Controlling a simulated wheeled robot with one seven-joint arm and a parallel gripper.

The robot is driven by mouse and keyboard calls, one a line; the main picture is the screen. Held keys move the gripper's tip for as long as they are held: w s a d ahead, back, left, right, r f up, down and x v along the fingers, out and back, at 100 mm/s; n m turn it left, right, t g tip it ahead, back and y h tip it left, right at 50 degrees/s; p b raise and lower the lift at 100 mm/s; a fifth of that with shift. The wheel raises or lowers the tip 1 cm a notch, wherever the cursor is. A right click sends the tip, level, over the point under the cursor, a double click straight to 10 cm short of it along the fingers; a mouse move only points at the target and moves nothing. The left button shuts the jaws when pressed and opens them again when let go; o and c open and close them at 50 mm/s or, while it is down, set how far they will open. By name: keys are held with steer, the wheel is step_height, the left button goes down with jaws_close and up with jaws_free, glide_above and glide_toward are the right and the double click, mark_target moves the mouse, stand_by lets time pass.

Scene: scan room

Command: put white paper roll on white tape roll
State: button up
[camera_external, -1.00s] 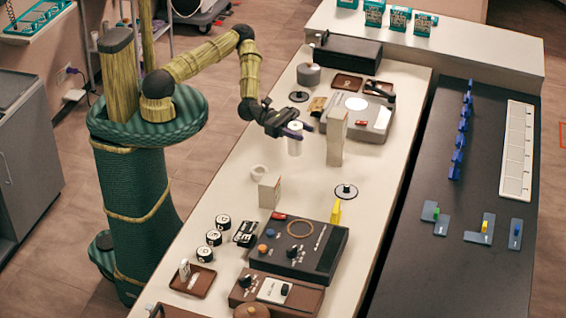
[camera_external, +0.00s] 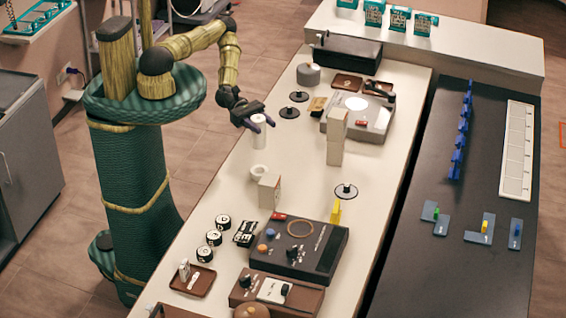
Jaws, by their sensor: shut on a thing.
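The white paper roll (camera_external: 259,134) is an upright white cylinder. My gripper (camera_external: 259,120) is shut on its upper end, with the fingers around it. The white tape roll (camera_external: 259,171) is a short white ring on the left part of the white table. In the picture the paper roll is straight above the tape roll, with a small gap between them. I cannot tell exactly how high the paper roll is or how well it lines up in depth.
A pale box (camera_external: 269,191) stands close to the tape roll at its lower right. Stacked pale blocks (camera_external: 335,150) stand to the right. Black discs (camera_external: 289,112) lie behind. A dark console (camera_external: 300,250) is in front. The white table (camera_external: 296,165) is clear between the tape roll and blocks.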

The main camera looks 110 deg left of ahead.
mark_target(263, 141)
step_height(263, 141, down, 5)
steer(key=shift+f+b, duration=0.1)
steer(key=shift+b, duration=0.85)
steer(key=shift+f, duration=0.45)
steer(key=shift+f+p, duration=0.35)
steer(key=shift+f, duration=1.55)
steer(key=shift+f+b, duration=0.15)
steer(key=shift+b, duration=0.15)
steer(key=o, duration=1)
